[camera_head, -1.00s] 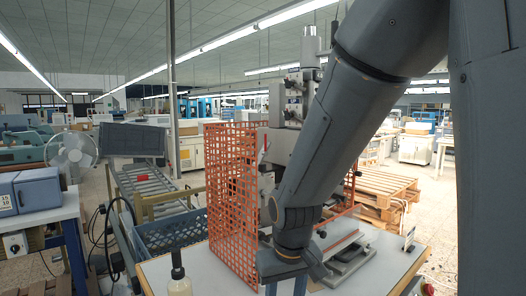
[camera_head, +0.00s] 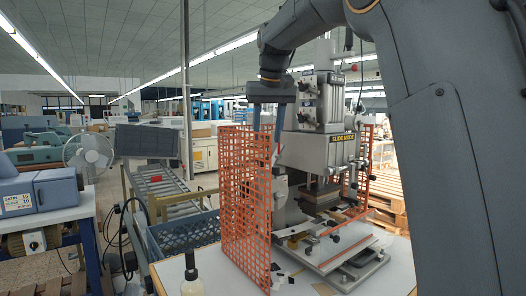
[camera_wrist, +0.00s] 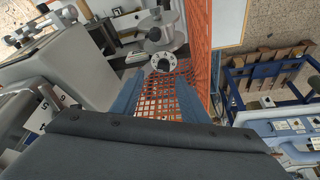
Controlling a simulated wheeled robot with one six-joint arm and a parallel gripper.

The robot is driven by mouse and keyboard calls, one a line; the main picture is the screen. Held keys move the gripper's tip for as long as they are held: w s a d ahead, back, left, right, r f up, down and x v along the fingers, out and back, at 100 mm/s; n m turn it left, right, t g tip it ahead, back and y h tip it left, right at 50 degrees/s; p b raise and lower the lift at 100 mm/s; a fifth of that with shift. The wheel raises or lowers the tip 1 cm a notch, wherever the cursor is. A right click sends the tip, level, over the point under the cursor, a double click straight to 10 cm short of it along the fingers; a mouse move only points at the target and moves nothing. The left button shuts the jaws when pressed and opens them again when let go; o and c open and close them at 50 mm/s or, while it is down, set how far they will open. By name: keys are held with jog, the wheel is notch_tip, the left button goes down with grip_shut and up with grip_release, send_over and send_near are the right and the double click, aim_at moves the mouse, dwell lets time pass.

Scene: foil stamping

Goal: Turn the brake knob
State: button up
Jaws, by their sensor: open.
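The brake knob appears to be the black knob on a round white dotted dial (camera_wrist: 163,63) in the wrist view. It lies beyond and between my fingertips, just below a metal disc (camera_wrist: 158,32). I cannot make it out in the head view, where the orange mesh guard (camera_head: 245,190) stands in front of that side of the stamping machine (camera_head: 322,152).
The orange mesh also runs close beside the right finger in the wrist view (camera_wrist: 200,50). A blue crate (camera_head: 185,235) and a roller conveyor (camera_head: 160,185) are to the left.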

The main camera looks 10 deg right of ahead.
jog(key=shift+a+p+x, duration=0.2)
jog(key=shift+p+x, duration=0.45)
jog(key=shift+x, duration=1.2)
jog(key=shift+a+p+x, duration=0.15)
jog(key=shift+p+x, duration=0.5)
jog(key=shift+x, duration=1.25)
jog(key=shift+w+r, duration=0.1)
jog(key=shift+w, duration=0.1)
jog(key=shift+c, duration=0.5)
grip_shut()
